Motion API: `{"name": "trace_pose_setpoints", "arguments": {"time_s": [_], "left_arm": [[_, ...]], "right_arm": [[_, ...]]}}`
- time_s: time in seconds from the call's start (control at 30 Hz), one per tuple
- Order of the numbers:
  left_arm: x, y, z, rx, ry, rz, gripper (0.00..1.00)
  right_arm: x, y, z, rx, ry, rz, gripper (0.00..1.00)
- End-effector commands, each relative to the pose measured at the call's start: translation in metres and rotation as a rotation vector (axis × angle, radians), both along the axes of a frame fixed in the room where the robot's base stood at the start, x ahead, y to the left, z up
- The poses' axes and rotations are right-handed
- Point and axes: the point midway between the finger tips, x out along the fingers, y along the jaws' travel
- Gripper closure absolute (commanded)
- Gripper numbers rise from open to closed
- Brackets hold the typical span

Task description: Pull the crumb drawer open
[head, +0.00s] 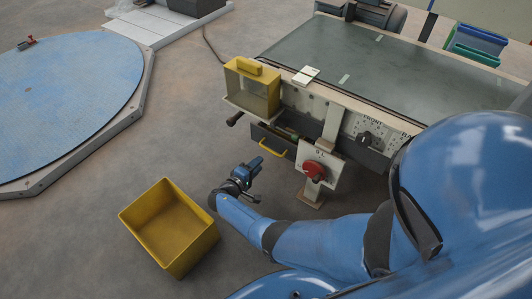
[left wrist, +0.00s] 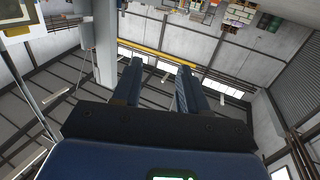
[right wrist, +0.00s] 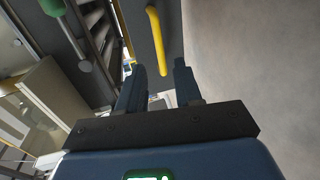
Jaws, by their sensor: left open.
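The crumb drawer (head: 262,138) is a dark grey front low on the machine's near side, with a yellow bar handle (head: 272,150). I cannot tell for sure whether it stands slightly out. My right gripper (head: 257,168) is just in front of and below the handle, apart from it. In the right wrist view the yellow handle (right wrist: 156,42) lies just beyond the fingertips (right wrist: 159,67), roughly in line with the gap. The right fingers are spread and empty. My left gripper (left wrist: 157,66) is open and empty, pointed at the hall's upper walls and roof; it is not in the head view.
A yellow open bin (head: 170,228) stands on the floor left of my right arm. A yellow box (head: 251,86) sits above the drawer. A red knob (head: 314,170) on a white plate is right of the drawer. Bare floor lies before the drawer. A blue round platform (head: 70,85) is far left.

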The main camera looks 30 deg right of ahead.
Motion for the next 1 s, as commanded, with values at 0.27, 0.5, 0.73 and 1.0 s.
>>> {"name": "trace_pose_setpoints", "arguments": {"time_s": [0.27,0.5,0.73,1.0], "left_arm": [[0.000,0.000,-0.009,0.000,-0.002,0.000,0.57],[0.004,0.000,-0.013,0.000,-0.034,0.000,0.57],[0.007,0.000,-0.013,0.000,-0.070,0.001,0.57],[0.009,0.000,-0.010,0.000,-0.089,0.002,0.57]], "right_arm": [[0.004,-0.021,-0.005,-0.001,-0.016,-0.027,0.66],[0.018,-0.056,-0.015,0.001,-0.017,-0.027,0.66],[0.031,-0.085,-0.020,0.001,-0.017,-0.025,0.66],[0.036,-0.099,-0.022,0.001,-0.015,-0.023,0.66]]}}
